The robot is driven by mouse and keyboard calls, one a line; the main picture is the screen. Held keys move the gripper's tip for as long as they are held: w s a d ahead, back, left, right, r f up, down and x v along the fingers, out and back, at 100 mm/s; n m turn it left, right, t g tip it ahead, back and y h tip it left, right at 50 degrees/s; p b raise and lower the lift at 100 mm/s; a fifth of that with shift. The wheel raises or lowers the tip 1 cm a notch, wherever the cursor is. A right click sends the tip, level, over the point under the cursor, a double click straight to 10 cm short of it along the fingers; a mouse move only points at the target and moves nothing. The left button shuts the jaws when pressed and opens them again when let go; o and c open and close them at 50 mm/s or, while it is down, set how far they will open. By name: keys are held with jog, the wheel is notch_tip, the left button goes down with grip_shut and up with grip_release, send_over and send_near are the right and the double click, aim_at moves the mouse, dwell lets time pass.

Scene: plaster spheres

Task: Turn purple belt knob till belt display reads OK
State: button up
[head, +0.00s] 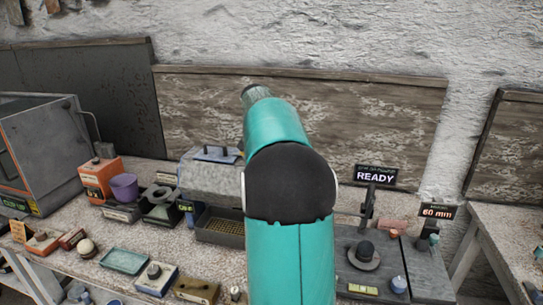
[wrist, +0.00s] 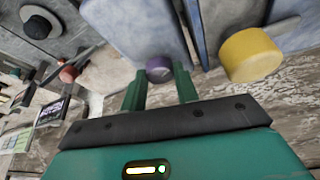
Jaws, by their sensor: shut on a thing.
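In the wrist view, the purple knob (wrist: 159,69) sits on the front of a blue-grey machine body (wrist: 140,28). My gripper (wrist: 160,82) has its two green fingers on either side of the knob and is shut on it. In the head view my teal arm covers the middle, and the knob and my gripper are hidden behind it. A dark display (head: 375,175) right of my arm reads READY. I cannot tell which display belongs to the belt, and no OK is readable.
A yellow knob (wrist: 250,55) sits close to the right of my fingers in the wrist view. A smaller display (head: 438,211) reads 60 mm. An orange box (head: 100,178), a purple cup (head: 124,187) and a teal tray (head: 123,261) stand on the bench at left.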

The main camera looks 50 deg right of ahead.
jog(key=shift+m, duration=0.3)
jog(key=o, duration=1)
jog(key=v, duration=1.3)
jog(key=shift+w+r, duration=0.1)
jog(key=shift+r, duration=0.35)
jog(key=shift+a, duration=0.1)
